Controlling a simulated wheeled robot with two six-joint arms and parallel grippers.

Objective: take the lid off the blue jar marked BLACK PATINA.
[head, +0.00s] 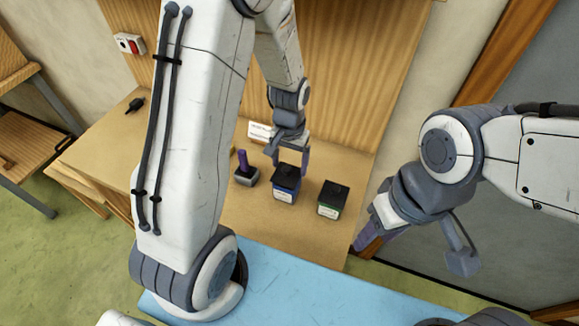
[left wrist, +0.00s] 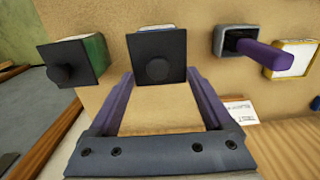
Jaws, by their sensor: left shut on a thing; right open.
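The blue jar (head: 285,191) stands upright on the wooden bench, with a pale label on its front too small to read. Its square black lid (left wrist: 158,58) with a round knob shows in the left wrist view. My left gripper (head: 290,164) comes down from above, its purple fingers on two opposite sides of this lid, shut on it. The lid looks seated on the jar; I cannot make out a gap. My right gripper (head: 374,238) is open and empty, low beside the bench's right edge.
A green jar (head: 329,207) with a black lid (head: 335,191) stands right of the blue one. A grey holder (head: 246,178) with a purple handle (head: 242,160) stands left. A white card (head: 262,132) is behind. A blue surface (head: 300,285) lies in front.

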